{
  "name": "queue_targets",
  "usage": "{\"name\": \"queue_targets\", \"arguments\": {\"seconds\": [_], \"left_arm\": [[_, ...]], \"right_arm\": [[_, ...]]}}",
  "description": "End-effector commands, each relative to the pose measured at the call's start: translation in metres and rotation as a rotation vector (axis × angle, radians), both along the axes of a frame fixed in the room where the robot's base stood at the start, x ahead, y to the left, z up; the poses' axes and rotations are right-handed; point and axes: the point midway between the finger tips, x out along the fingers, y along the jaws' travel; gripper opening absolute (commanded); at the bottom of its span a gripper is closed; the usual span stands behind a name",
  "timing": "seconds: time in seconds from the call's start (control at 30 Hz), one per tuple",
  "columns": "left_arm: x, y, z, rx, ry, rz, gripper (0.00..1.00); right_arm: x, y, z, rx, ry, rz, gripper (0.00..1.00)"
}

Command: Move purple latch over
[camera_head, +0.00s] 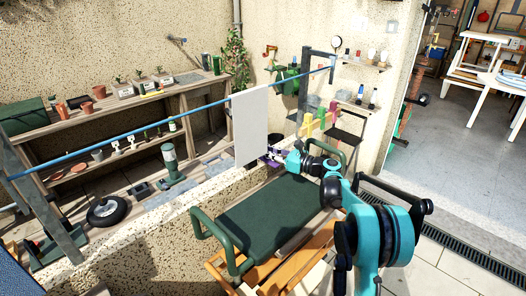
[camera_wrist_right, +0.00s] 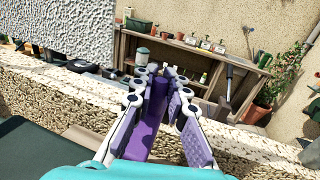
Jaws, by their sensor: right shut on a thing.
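The purple latch (camera_wrist_right: 156,98) stands between the fingers of my right gripper (camera_wrist_right: 165,78) in the right wrist view. The fingers are shut on it, with their padded faces on either side. In the head view my right gripper (camera_head: 275,156) is small and partly hidden at the end of my teal arm, by the low wall and just right of the white hanging sheet. Purple shows there, but latch and finger pads are hard to tell apart. My left gripper is not in view.
A white sheet (camera_head: 250,127) hangs from a blue bar (camera_head: 130,131) over the low wall (camera_head: 150,235). Yellow, green and pink pieces (camera_head: 319,118) stand just beyond my gripper. A green-cushioned seat (camera_head: 265,220) is below my arm. Wooden shelves (camera_head: 110,116) with pots stand behind.

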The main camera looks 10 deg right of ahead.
Motion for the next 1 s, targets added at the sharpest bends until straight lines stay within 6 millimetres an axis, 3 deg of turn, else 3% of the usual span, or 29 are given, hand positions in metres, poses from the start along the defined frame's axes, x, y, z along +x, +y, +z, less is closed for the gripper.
{"name": "queue_targets", "arguments": {"seconds": [0.47, 0.5, 0.57, 0.87, 1.0], "left_arm": [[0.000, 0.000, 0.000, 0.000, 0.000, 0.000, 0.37], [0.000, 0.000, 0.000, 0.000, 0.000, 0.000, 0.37], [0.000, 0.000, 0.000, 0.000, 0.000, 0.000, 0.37], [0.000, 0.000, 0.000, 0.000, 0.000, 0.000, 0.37], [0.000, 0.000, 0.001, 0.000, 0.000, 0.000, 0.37]], "right_arm": [[0.001, -0.002, -0.001, -0.001, 0.000, 0.014, 0.00], [0.001, -0.003, -0.001, -0.001, 0.000, 0.014, 0.23], [0.001, -0.003, -0.001, -0.001, 0.000, 0.013, 0.37], [0.001, -0.002, 0.000, 0.000, 0.000, 0.014, 0.37], [-0.007, -0.012, 0.000, 0.000, 0.000, 0.012, 0.37]]}}
